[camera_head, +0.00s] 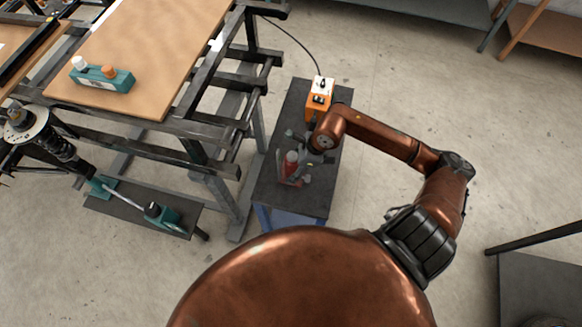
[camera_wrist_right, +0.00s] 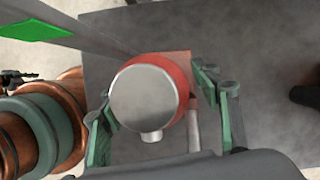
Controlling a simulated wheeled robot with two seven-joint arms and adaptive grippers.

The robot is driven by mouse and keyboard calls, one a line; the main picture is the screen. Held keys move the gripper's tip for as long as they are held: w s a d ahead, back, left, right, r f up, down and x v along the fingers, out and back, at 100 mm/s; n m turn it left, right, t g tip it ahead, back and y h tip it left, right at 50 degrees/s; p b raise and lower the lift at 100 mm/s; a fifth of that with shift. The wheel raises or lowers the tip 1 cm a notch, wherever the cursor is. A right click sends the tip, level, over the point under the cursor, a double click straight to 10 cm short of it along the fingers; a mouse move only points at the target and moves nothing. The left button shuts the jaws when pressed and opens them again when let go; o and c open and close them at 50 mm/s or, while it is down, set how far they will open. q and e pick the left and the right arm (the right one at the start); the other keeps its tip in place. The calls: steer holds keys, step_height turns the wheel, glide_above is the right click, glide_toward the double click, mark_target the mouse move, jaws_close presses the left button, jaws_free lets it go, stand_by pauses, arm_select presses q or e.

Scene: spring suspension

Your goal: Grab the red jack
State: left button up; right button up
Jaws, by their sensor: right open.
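The red jack (camera_head: 291,163) stands upright on a small black-topped stand (camera_head: 315,195), partly hidden by my right gripper (camera_head: 298,149) in the head view. In the right wrist view the jack (camera_wrist_right: 146,97) shows its round silver top and a red rim, with a metal rod beside it. The green-sided fingers of my right gripper (camera_wrist_right: 163,118) are open, on either side of the jack in that view. I cannot tell whether they touch it. My left gripper does not show.
An orange box (camera_head: 319,99) with a cable stands at the stand's back end. To the left is a workbench (camera_head: 160,50) with a teal holder (camera_head: 102,78). A low black table (camera_head: 110,203) bears a teal tool.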

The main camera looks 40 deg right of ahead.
steer(key=shift+w+a+f, duration=0.1)
steer(key=shift+a+f, duration=0.1)
steer(key=shift+f, duration=0.2)
jaws_close()
stand_by(0.5)
steer(key=shift+w+r, duration=0.1)
steer(key=shift+r, duration=0.05)
